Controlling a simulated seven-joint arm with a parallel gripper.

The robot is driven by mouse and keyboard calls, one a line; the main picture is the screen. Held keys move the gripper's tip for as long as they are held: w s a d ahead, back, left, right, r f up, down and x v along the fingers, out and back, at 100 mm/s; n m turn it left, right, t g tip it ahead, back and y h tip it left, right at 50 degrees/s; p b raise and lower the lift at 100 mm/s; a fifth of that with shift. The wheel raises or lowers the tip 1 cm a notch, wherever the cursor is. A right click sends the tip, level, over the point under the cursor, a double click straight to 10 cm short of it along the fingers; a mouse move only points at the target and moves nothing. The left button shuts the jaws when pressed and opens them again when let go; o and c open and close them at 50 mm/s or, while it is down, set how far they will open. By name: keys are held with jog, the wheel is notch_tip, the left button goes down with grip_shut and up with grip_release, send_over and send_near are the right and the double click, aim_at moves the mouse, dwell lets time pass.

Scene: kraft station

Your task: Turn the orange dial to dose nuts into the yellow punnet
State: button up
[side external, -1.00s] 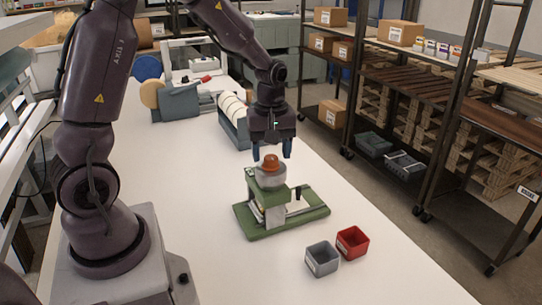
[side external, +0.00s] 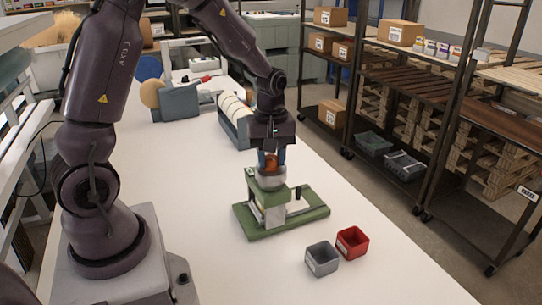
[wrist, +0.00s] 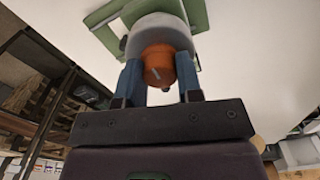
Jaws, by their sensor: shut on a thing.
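The orange dial (side external: 270,163) sits on top of a grey and green dispenser (side external: 269,180) standing on the white table. My gripper (side external: 271,167) points down over the dispenser, with its blue fingers on either side of the dial. In the wrist view my gripper (wrist: 158,75) is shut on the orange dial (wrist: 158,66), which has a small pale mark on it. The grey round top of the dispenser (wrist: 150,24) lies beyond the dial. No yellow punnet shows in either view; the dispenser may hide it.
A grey punnet (side external: 321,259) and a red punnet (side external: 352,242) stand empty in front of the dispenser, to its right. A blue-grey holder with white discs (side external: 235,115) stands behind it. The table to the dispenser's left is clear.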

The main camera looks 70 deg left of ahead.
jog(key=m, duration=0.8)
jog(key=shift+m, duration=0.3)
jog(key=m, duration=0.4)
jog(key=shift+m, duration=0.3)
jog(key=m, duration=0.4)
jog(key=shift+r, duration=0.1)
jog(key=shift+m, duration=0.3)
jog(key=o, duration=0.9)
jog(key=shift+o, duration=0.2)
